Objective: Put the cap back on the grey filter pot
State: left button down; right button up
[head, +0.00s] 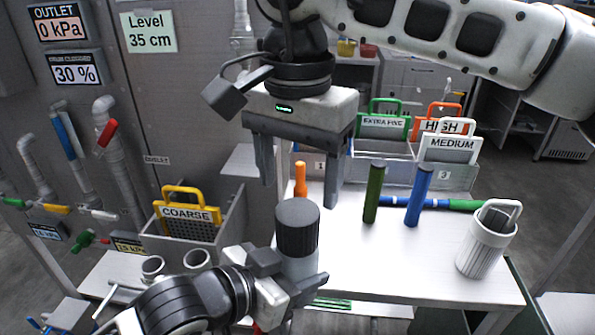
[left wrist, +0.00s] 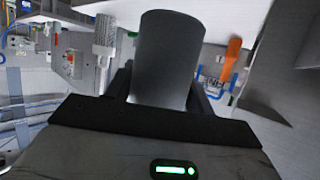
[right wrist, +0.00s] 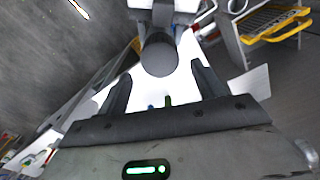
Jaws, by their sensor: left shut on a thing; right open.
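The grey filter pot (head: 299,268) stands upright in my left gripper (head: 290,280), which is shut on its light body. The dark ribbed cap (head: 297,230) sits on top of the body; I cannot tell how tightly. In the left wrist view a grey cylinder (left wrist: 167,60) rises between the fingers. My right gripper (head: 300,190) is open and empty, fingers pointing down, just above and around the level of the cap's top. In the right wrist view the cap's round dark top (right wrist: 159,57) lies ahead, between and beyond the open fingers, apart from them.
On the white table (head: 380,265) stand an orange cylinder (head: 300,180), a green one (head: 374,192), a blue one (head: 418,196) and a white ribbed basket (head: 484,245). Labelled screens stand in bins behind. A COARSE screen (head: 188,222) sits in a bin at left. Pipes line the left wall.

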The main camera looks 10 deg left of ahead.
aim_at(298, 211)
notch_tip(298, 211, down, 8)
jog(key=shift+f, duration=0.1)
dwell(0.4)
jog(key=c, duration=1)
jog(key=m, duration=0.5)
jog(key=shift+m, duration=0.4)
jog(key=m, duration=0.7)
jog(key=o, duration=1.1)
